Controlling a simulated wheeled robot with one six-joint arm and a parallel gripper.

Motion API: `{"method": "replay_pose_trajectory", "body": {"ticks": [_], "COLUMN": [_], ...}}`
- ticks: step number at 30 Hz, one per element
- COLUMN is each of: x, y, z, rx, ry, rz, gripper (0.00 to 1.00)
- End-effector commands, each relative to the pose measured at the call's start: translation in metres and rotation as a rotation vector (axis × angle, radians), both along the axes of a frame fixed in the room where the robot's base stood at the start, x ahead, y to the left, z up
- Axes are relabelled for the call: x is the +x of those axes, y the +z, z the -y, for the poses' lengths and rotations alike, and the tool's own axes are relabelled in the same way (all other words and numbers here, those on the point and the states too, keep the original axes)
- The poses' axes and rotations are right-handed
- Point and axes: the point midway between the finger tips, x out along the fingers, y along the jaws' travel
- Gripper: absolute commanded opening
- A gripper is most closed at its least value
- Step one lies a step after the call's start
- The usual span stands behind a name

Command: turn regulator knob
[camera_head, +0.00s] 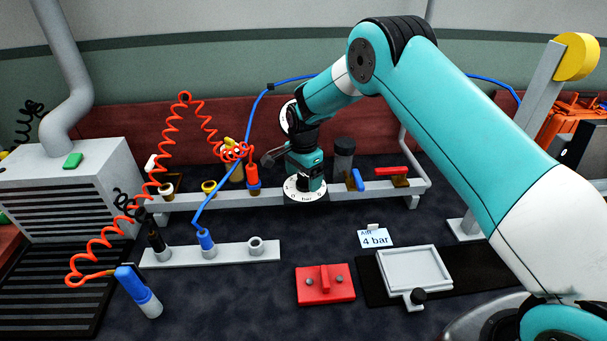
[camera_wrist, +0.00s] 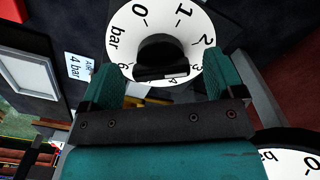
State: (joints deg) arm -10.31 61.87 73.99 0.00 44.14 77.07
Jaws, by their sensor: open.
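A round white pressure dial (camera_wrist: 125,45), marked in bar, fills the top of the wrist view. The black regulator knob (camera_wrist: 160,48) sits at its centre. My gripper (camera_wrist: 160,72) is open, with one teal finger on each side of the lower part of the dial. I cannot tell whether the fingers touch the knob. In the head view my gripper (camera_head: 305,165) is low over the white dial (camera_head: 304,194) at the middle of the rail, and the knob is hidden there. A card (camera_head: 374,238) reading "4 bar" stands in front, and it also shows in the wrist view (camera_wrist: 79,68).
A second white dial (camera_wrist: 298,160) shows at the wrist view's lower right. A red block (camera_head: 312,290) and a grey tray (camera_head: 416,270) lie in front. Coiled orange hose (camera_head: 172,130) hangs at left.

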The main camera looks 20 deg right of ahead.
Motion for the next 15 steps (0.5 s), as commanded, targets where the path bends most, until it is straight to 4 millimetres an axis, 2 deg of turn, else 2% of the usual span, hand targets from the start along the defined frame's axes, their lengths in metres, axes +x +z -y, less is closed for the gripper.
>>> {"method": "replay_pose_trajectory", "body": {"ticks": [9, 15], "x": [0.0, 0.0], "y": [-0.0027, -0.0025], "z": [0.0, 0.0], "rx": [0.0, 0.0], "ry": [0.0, 0.0], "rz": [0.0, 0.0], "gripper": [0.87, 0.41]}}
